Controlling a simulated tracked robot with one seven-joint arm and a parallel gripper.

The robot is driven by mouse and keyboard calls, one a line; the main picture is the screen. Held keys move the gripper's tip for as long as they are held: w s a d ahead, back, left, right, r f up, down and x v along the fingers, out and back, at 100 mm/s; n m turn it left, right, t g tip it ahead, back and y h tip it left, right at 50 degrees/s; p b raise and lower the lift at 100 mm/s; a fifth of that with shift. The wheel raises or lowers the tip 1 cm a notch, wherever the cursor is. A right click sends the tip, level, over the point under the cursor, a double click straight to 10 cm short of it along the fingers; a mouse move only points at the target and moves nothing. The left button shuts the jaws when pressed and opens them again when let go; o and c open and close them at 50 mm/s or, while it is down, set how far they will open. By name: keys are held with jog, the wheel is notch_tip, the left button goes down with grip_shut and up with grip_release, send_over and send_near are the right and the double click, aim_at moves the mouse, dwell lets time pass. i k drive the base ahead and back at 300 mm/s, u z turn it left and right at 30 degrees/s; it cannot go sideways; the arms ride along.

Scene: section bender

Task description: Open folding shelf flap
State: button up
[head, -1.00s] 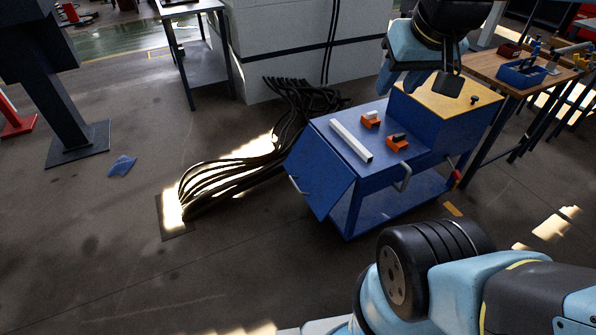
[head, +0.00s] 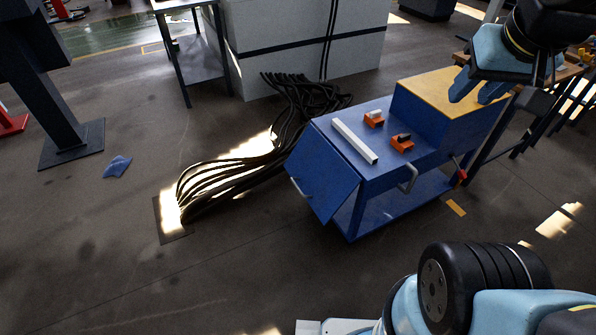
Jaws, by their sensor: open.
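The blue folding flap (head: 322,172) hangs at a slant from the left end of the blue cart (head: 440,125) in the head view. A pale handle (head: 296,187) sits at its lower left edge. My gripper (head: 472,97) is in the upper right, over the cart's yellow-tan raised top (head: 428,88) in the picture. It is open and empty, well to the right of the flap. Its height above the cart is hard to tell.
A white bar (head: 354,141) and two orange blocks (head: 374,119) (head: 402,143) lie on the cart's lower top. A grey handle (head: 408,178) and a red-tipped lever (head: 462,175) stick out in front. Black cables (head: 225,178) lie left of the flap. The near floor is mostly clear.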

aim_at(322, 176)
jog(key=z, duration=0.1)
jog(key=i, duration=1)
jog(key=u, duration=0.1)
